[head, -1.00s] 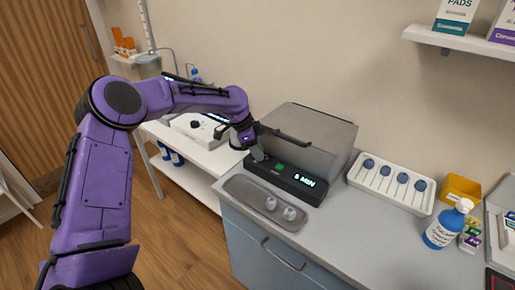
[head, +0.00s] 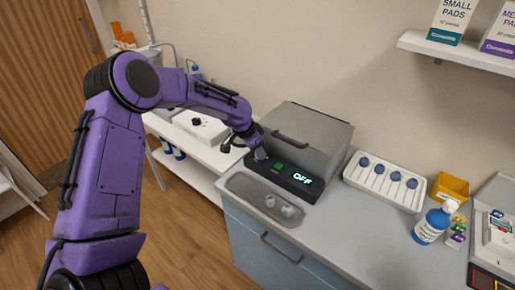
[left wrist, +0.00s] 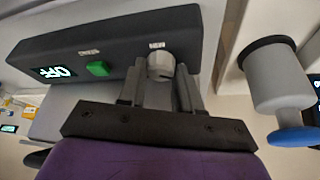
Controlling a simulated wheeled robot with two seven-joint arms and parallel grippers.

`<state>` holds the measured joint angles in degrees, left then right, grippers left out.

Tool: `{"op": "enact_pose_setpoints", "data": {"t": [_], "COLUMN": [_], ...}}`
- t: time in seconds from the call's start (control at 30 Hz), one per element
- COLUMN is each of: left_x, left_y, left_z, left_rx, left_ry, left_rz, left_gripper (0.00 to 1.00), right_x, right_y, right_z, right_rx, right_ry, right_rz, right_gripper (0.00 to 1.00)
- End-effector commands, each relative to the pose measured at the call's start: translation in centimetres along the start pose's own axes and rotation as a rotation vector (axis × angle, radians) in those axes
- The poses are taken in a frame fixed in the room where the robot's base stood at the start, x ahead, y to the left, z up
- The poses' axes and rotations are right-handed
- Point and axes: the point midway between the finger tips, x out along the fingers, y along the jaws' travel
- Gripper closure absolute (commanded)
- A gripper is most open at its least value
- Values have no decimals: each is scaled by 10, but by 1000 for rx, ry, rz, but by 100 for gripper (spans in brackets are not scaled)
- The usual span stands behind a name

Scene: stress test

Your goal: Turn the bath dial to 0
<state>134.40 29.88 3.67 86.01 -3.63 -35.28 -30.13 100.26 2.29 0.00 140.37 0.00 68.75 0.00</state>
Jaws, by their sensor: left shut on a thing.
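The bath (head: 308,135) is a grey lidded box on the counter, with a black control panel (head: 278,174) along its front. A green button (left wrist: 98,68) sits between the display and the dial. The dial (left wrist: 160,66) is a light grey knob near the panel's end. My left gripper (head: 260,154) is at the panel's left end in the head view. In the left wrist view its fingers (left wrist: 160,85) are shut on the dial. My right gripper is not in view.
A metal tray (head: 240,184) with two small items lies in front of the bath. A white rack with blue-topped tools (head: 352,176), a blue bottle (head: 431,226) and a yellow bin (head: 449,186) stand to the right. A white device (head: 200,126) stands at left.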

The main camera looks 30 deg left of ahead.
Motion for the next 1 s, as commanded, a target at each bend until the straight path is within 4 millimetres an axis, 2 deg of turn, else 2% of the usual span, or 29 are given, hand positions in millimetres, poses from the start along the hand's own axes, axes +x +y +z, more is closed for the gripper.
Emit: {"op": "enact_pose_setpoints", "data": {"t": [0.37, 0.4, 0.73, 0.87, 1.0], "left_x": [0, 0, -4, -27, -62], "left_y": [0, 0, -1, -1, -1], "left_z": [-1, -1, -1, -1, -1], "left_rx": [-7, -6, -4, -3, -4], "left_ry": [3, 3, 3, 7, 8], "left_rz": [-2, -2, -2, -4, -4], "left_gripper": [97, 57, 57, 57, 57], "right_x": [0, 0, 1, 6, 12], "right_y": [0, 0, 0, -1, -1], "right_z": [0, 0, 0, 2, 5], "right_rx": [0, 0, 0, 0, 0], "right_ry": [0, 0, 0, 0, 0], "right_rz": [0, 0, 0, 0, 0], "right_gripper": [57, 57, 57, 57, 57]}}
